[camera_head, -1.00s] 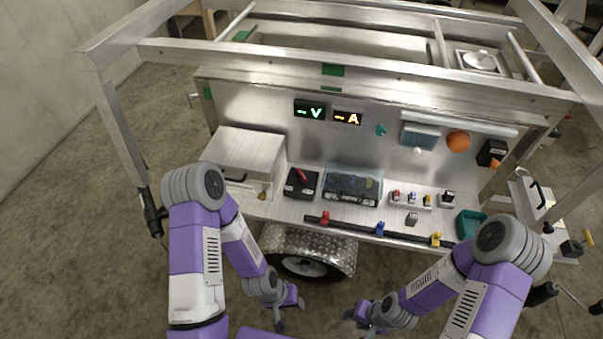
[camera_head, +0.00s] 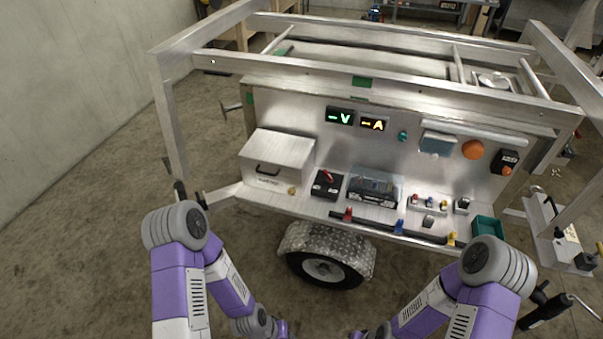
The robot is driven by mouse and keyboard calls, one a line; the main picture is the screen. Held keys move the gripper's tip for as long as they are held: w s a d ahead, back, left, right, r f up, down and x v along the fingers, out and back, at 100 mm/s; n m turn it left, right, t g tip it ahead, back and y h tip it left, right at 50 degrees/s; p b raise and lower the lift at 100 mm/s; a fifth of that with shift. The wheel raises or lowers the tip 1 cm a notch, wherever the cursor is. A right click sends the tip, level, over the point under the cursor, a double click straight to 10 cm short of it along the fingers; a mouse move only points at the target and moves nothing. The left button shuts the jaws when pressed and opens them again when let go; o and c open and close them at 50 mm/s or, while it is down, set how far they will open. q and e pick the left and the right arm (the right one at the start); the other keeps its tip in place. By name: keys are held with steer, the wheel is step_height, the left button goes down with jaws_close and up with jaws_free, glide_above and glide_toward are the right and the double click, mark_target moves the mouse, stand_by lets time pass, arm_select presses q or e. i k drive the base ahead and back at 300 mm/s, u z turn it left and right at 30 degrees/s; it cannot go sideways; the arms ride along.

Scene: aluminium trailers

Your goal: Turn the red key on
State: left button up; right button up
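The red key (camera_head: 326,176) sits on a black switch box (camera_head: 325,187) on the trailer's shelf, just right of a closed metal box. Both my arms hang low in front of the trailer, well short of the key. My left and right grippers are at or below the bottom edge of the picture, and their fingers do not show.
A metal box (camera_head: 278,158) with a handle stands left of the key. A clear-covered case (camera_head: 375,188) stands right of it. A black rail (camera_head: 390,228) with coloured clamps runs along the shelf's front edge. A wheel (camera_head: 325,270) is below. Floor (camera_head: 90,250) is clear at left.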

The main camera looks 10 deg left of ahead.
mark_target(329, 178)
steer(key=u, duration=0.75)
steer(key=i, duration=0.5)
